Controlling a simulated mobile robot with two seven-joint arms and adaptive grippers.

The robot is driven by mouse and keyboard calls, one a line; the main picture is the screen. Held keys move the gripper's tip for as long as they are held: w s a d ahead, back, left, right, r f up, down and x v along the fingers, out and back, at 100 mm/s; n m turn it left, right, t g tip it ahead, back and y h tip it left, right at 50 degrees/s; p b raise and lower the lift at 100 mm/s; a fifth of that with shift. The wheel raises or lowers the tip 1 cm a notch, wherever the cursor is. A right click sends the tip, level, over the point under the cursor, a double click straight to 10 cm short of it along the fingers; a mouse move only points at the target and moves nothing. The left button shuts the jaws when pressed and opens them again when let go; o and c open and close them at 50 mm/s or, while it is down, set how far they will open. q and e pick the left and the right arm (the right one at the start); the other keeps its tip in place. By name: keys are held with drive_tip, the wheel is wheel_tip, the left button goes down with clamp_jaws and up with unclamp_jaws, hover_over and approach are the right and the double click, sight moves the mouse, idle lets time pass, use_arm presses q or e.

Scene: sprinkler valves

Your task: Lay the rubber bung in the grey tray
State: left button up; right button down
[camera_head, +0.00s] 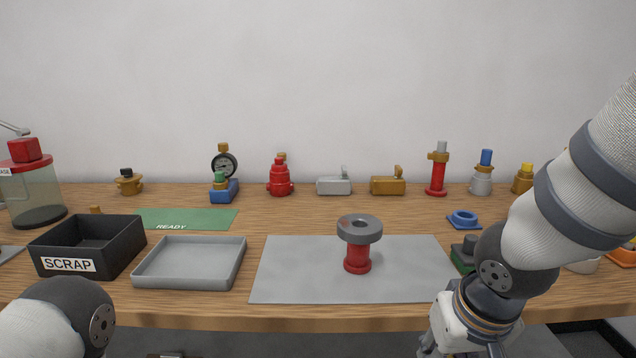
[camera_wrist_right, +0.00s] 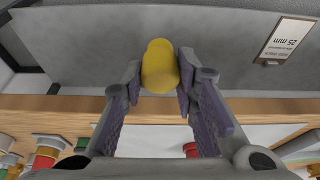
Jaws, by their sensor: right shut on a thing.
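A yellow rounded piece, which looks like the rubber bung (camera_wrist_right: 156,66), is held between the fingertips of my right gripper (camera_wrist_right: 160,80) in the right wrist view. The fingers are shut on its sides. In the head view my right gripper (camera_head: 455,335) is low at the table's front edge, right of the grey mat, with its fingers cut off by the frame and the bung out of sight. The grey tray (camera_head: 192,262) is empty, left of the mat. My left gripper is not in view; only part of my left arm shows at bottom left.
The black SCRAP box (camera_head: 88,247) stands left of the tray. A red spool-shaped part with a grey ring on top (camera_head: 358,243) stands on the grey mat (camera_head: 300,270), between the right gripper and tray. A green READY mat (camera_head: 190,217) lies behind. Several valves line the back.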

drive_tip(key=shift+s+d+f, duration=0.2)
drive_tip(key=shift+s+d, duration=0.05)
drive_tip(key=shift+s, duration=0.1)
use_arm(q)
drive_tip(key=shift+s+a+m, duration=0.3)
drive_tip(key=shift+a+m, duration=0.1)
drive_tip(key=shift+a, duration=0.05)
use_arm(e)
wheel_tip(320, 180, up, 4)
drive_tip(key=shift+f+p, duration=0.25)
drive_tip(key=shift+p, duration=0.5)
drive_tip(key=shift+r, duration=0.8)
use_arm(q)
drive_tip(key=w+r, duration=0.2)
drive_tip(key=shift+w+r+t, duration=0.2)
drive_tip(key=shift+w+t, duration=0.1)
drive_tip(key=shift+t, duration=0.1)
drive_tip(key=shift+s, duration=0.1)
use_arm(e)
drive_tip(key=shift+w, duration=0.15)
